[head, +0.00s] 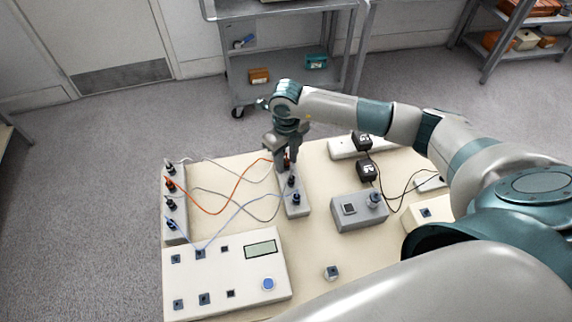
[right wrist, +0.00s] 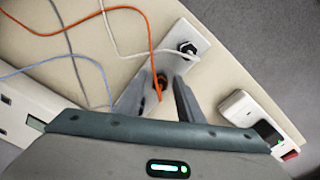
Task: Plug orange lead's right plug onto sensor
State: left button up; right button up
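The orange lead (head: 227,207) runs from the left block (head: 175,230) to the sensor block (head: 294,207) in the middle of the table. It also shows in the right wrist view (right wrist: 150,38). Its right plug (right wrist: 158,84), dark with an orange end, stands at the sensor block's far part, which also shows in the wrist view (right wrist: 187,28). My right gripper (head: 285,162) is down over this plug, its fingers apart on either side. Whether the plug is fully seated is hidden. My left gripper is out of view.
Grey and blue leads cross the table between the blocks. A white panel with a display (head: 225,280) lies at the front left.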

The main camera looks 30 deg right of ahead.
aim_at(288, 161)
jog(key=shift+c, duration=0.3)
grip_shut()
jog(key=shift+r, duration=0.4)
dwell(0.5)
jog(key=shift+r+p, duration=1)
jog(key=shift+r, duration=0.65)
jog(key=shift+s+d, duration=0.15)
